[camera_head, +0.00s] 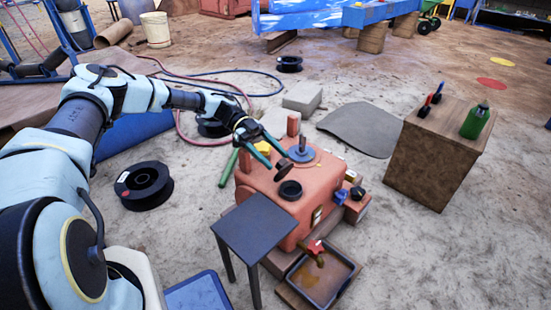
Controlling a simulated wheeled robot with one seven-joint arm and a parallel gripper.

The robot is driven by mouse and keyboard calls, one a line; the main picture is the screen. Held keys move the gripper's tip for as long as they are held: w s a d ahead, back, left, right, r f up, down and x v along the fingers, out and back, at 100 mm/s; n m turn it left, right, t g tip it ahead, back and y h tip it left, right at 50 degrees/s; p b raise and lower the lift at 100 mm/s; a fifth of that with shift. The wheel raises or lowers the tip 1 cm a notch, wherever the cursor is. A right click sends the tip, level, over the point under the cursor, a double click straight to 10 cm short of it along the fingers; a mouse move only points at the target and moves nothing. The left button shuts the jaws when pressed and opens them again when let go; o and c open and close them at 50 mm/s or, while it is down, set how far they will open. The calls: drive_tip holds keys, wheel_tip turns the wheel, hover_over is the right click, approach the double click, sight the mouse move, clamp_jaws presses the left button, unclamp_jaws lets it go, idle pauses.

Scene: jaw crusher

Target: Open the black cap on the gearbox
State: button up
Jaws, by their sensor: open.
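The salmon-red gearbox (262,183) stands near the middle of the head view. On its top is an open-looking black ring (290,190). Just behind the ring, a small dark round piece (284,170), which looks like a black cap, appears tilted. My gripper (276,160) reaches in from the upper left with its green-tipped fingers apart. The dark round piece is right by the fingertips. I cannot tell whether they touch it or whether it is clear of the gearbox.
A dark small table (255,232) stands in front of the gearbox. A drip tray (319,282) lies below a red-handled valve (315,248). A wooden block (436,160) with a green bottle (475,121) is at right. Black spools (143,186) and hoses lie on the left ground.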

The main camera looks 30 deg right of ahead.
drive_tip(key=v, duration=0.9)
drive_tip(key=shift+w, duration=0.25)
drive_tip(key=shift+c, duration=0.3)
